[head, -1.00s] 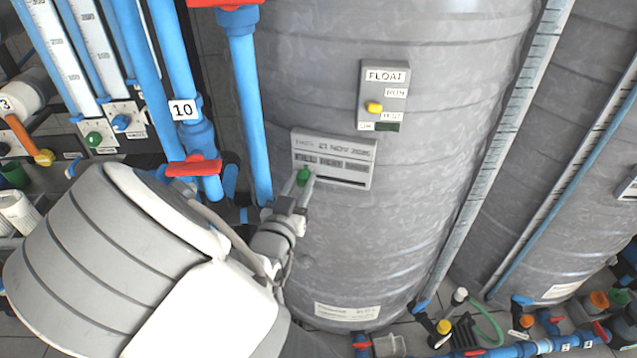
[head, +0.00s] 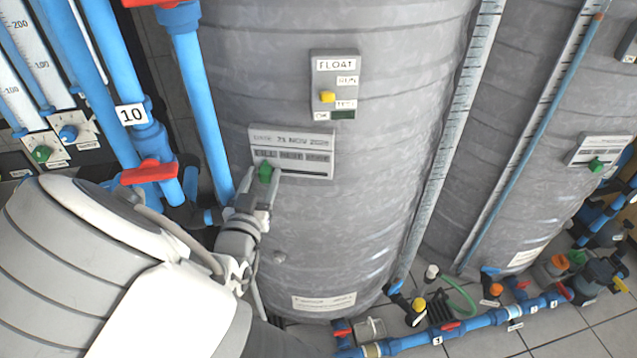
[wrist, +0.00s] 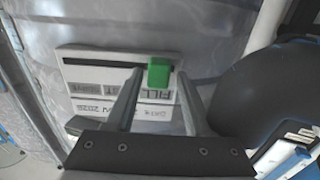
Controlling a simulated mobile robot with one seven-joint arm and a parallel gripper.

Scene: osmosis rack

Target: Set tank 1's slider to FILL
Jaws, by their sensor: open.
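Tank 1's slider panel (head: 318,172) is a pale plate on the grey tank, with a date line, a row of mode labels and a dark slot. Its green slider knob (head: 265,172) sits at the left end of the slot, under the FILL label (head: 265,154). In the upside-down wrist view the knob (wrist: 159,75) is at the slot's right end, by FILL. My gripper (head: 259,184) is open at the panel. In the wrist view its fingers (wrist: 158,84) lie either side of the knob, with a gap at least on the left; contact on the right is unclear.
A float switch box (head: 334,84) with a yellow knob is above the panel. Blue pipes with a red valve handle (head: 148,171) stand close on the left. A second tank (head: 520,110) with its own panel (head: 600,150) is at right. Blue floor pipes (head: 480,322) run below.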

